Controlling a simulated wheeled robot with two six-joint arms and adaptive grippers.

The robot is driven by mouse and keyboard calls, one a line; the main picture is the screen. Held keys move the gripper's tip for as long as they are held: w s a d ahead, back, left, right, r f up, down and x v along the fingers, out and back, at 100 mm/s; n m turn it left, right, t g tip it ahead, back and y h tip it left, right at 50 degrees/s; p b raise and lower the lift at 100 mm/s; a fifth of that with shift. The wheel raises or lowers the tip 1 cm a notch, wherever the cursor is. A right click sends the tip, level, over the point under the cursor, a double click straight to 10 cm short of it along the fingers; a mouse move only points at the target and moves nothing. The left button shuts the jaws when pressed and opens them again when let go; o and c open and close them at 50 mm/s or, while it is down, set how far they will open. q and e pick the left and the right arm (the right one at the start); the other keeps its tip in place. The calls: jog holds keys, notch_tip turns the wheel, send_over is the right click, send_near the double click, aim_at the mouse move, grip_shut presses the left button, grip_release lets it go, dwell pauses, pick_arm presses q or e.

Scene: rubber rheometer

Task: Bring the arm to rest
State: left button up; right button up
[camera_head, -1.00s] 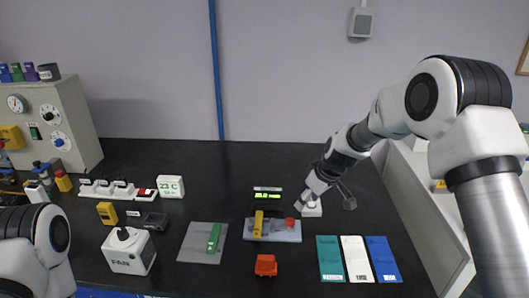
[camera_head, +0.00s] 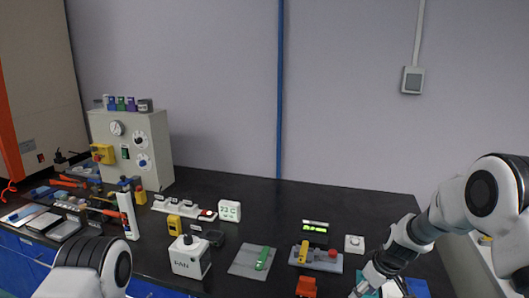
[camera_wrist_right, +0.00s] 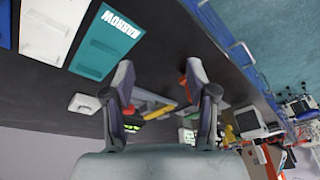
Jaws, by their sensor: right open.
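My right gripper (camera_head: 378,286) is low at the bottom right of the head view, over the black bench near the teal card (camera_head: 371,293). In the right wrist view its two fingers (camera_wrist_right: 160,85) are spread apart with nothing between them. The teal card marked NARROW (camera_wrist_right: 106,41) lies to the left of the fingers there. A white box with a round knob (camera_head: 354,243) stands on the bench behind the gripper, apart from it. My left arm shows at the bottom left of the head view, but its gripper is out of frame.
A grey plate with a yellow part and red knob (camera_head: 318,258) and an orange piece (camera_head: 306,286) lie left of the right gripper. A white FAN box (camera_head: 189,258) and a grey control cabinet (camera_head: 135,148) stand farther left. The bench's back right is bare.

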jog(key=s+f+g+h, duration=0.1)
jog(key=s+f+g, duration=0.4)
jog(key=s+f, duration=1.35)
jog(key=s+m+t+h, duration=0.1)
jog(key=s+m, duration=0.5)
jog(key=s, duration=1.3)
jog(key=shift+s+a+f+t, duration=0.15)
jog(key=shift+a+f+t, duration=0.25)
jog(key=shift+t, duration=0.3)
